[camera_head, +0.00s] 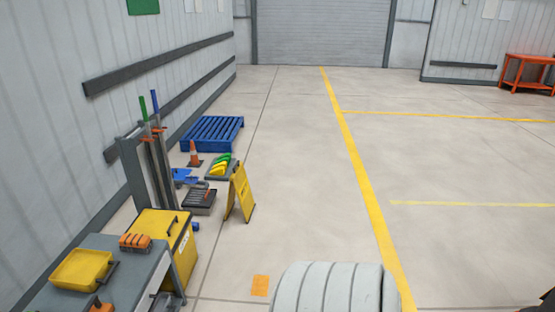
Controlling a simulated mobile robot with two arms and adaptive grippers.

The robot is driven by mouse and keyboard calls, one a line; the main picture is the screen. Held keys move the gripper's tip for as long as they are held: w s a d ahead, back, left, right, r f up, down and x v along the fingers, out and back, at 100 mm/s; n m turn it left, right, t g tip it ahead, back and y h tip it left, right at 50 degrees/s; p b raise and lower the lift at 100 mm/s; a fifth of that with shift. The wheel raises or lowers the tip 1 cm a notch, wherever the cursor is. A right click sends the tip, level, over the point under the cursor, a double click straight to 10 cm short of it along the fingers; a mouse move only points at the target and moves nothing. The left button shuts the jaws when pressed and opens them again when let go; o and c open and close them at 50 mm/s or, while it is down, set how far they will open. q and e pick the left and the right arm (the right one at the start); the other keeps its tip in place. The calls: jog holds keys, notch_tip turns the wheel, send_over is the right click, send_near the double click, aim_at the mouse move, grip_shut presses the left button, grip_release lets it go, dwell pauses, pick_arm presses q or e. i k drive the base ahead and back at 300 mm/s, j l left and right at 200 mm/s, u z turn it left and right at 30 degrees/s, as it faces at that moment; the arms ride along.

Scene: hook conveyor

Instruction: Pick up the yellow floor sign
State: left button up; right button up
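The yellow floor sign (240,193) stands upright as an A-frame on the concrete floor, left of the picture's middle. It is beside a grey tray of dark items (199,200) and to the right of a yellow box (165,240). Its front panel is turned toward the right, and markings on it are too small to read. Neither of my grippers can be made out in the head view, and nothing is seen touching the sign.
A grey bench (135,275) with a yellow bin (82,270) stands at the lower left. A rack with upright tools (160,165), an orange cone (194,155) and a blue pallet (212,132) line the left wall. Floor right of the sign is clear, with yellow lines.

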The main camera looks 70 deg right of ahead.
aim_at(238, 183)
jog(key=z, duration=2)
jog(key=i+l, duration=0.1)
jog(key=i, duration=0.4)
jog(key=i+l, duration=0.15)
jog(key=i, duration=0.4)
